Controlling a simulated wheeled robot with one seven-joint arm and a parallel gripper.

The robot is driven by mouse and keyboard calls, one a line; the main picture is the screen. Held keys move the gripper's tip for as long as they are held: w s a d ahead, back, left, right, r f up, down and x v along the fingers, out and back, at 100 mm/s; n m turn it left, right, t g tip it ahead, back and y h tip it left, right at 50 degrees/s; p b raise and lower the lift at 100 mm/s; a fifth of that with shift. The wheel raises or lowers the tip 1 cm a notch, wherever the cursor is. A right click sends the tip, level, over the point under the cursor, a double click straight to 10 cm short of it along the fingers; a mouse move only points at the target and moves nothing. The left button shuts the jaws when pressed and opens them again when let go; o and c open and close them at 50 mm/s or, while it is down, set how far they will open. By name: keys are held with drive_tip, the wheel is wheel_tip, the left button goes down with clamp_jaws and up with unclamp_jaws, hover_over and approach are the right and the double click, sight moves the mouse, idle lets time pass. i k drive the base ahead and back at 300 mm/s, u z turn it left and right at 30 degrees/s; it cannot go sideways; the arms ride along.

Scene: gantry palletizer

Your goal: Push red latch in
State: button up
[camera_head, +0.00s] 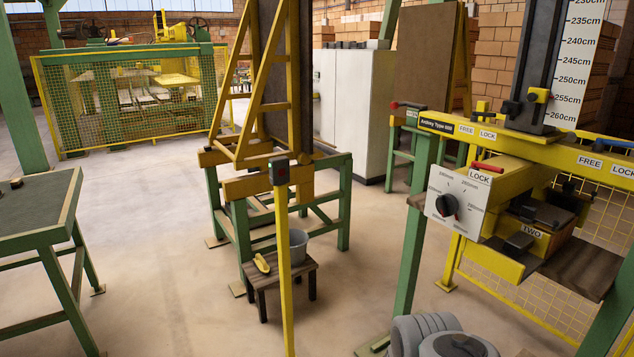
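A red latch handle (487,168) lies on top of the yellow housing at the right, just above a white LOCK label (479,178). A second, smaller red-tipped lever (396,104) sticks out at the left end of the yellow beam (465,129), which carries FREE and LOCK labels. I cannot tell from this view which of the two is the task's latch, or how far either is pushed in. Grey rounded parts of my own arm show at the bottom edge. My gripper is not in view.
A white dial plate (452,200) with a black knob faces me below the red handle. A yellow post (284,265) with a control box stands in the middle. A stool (281,280) carries a grey bucket. A green table (38,205) is at left. Floor between is clear.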

sight(395, 105)
drive_tip(key=i, duration=2.55)
drive_tip(key=u, duration=1.25)
